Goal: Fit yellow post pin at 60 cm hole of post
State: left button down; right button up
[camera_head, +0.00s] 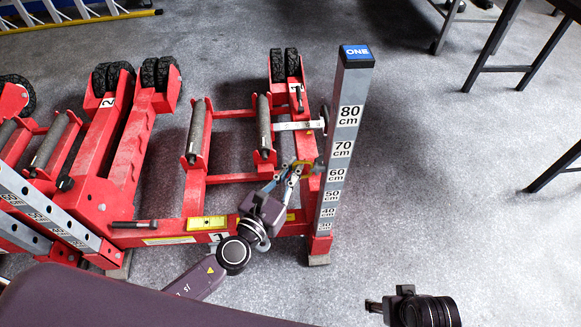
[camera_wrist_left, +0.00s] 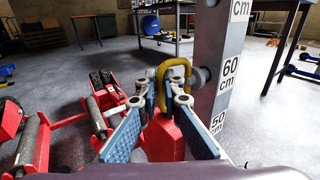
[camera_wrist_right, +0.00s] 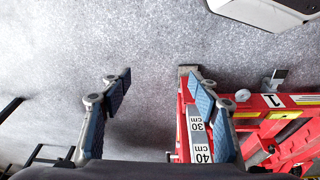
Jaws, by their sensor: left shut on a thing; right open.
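The grey post (camera_head: 342,135) stands upright with a blue cap and height labels from 30 to 80 cm. My left gripper (camera_head: 291,175) is shut on the yellow post pin (camera_head: 302,163) at the post's left side, near the 60 cm label. In the left wrist view the yellow loop handle (camera_wrist_left: 178,72) sits between the fingertips. The hole is hidden, so I cannot tell how deep the pin sits. My right gripper (camera_wrist_right: 160,85) is open and empty, above the floor.
The red roller frame (camera_head: 232,178) lies left of the post, with grey rollers and black wheels. Another pin with a silver shaft (camera_head: 297,125) shows higher on the post's left side. Dark table legs (camera_head: 490,45) stand at upper right.

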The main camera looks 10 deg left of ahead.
pick_arm(q)
jog(key=shift+w+d+r, duration=0.1)
jog(key=shift+d, duration=0.3)
pick_arm(e)
jog(key=shift+a+f, duration=0.1)
jog(key=shift+f, duration=0.15)
jog(key=shift+f, duration=0.15)
pick_arm(q)
jog(key=shift+w+d, duration=0.1)
jog(key=shift+d, duration=0.25)
pick_arm(e)
jog(key=shift+s+f, duration=0.15)
jog(key=shift+f, duration=0.1)
pick_arm(q)
jog(key=c, duration=2)
grip_release()
jog(key=shift+c, duration=0.2)
jog(key=v, duration=1.2)
